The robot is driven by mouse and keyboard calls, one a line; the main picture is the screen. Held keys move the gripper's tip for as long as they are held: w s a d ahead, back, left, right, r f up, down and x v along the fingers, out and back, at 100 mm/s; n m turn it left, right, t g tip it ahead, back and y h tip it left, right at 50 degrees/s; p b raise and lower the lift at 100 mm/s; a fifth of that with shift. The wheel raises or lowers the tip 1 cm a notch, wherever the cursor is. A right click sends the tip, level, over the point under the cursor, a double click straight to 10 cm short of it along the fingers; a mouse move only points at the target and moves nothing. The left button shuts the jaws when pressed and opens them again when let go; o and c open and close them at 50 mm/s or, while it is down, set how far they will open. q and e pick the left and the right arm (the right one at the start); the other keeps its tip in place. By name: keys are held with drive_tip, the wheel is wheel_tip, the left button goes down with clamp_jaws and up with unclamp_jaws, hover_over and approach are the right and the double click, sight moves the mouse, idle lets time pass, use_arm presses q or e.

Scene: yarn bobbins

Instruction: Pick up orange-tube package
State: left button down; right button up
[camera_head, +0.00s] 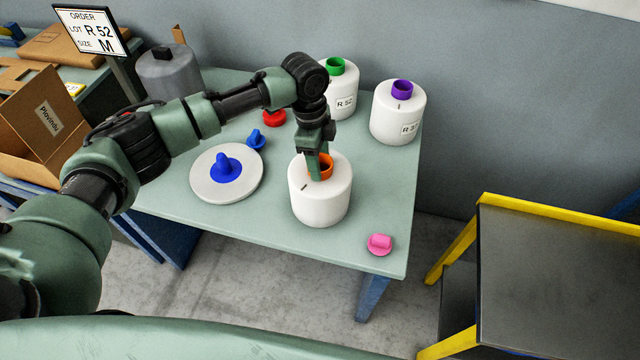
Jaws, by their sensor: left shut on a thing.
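The orange-tube package is a white yarn bobbin (320,202) with an orange tube (327,163) rising from its top. It stands upright near the front of the green table (270,233). My left gripper (319,170) points down from above and is shut on the orange tube at the bobbin's top. The gripper hides part of the tube. The bobbin appears to rest on the table. My right gripper does not show.
A green-tube bobbin (341,103) and a purple-tube bobbin (398,118) stand behind. A white disc (203,187) with a blue cone lies left. A pink piece (379,244) lies near the front right corner. A yellow-edged cart (560,280) stands right. An order sign (90,32) stands back left.

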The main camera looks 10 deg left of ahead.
use_arm(q)
drive_tip(key=shift+w+r, duration=0.15)
drive_tip(key=shift+r, duration=0.05)
drive_tip(key=shift+r, duration=0.25)
wheel_tip(320, 180, up, 19)
drive_tip(key=b, duration=0.4)
drive_tip(key=shift+r, duration=0.2)
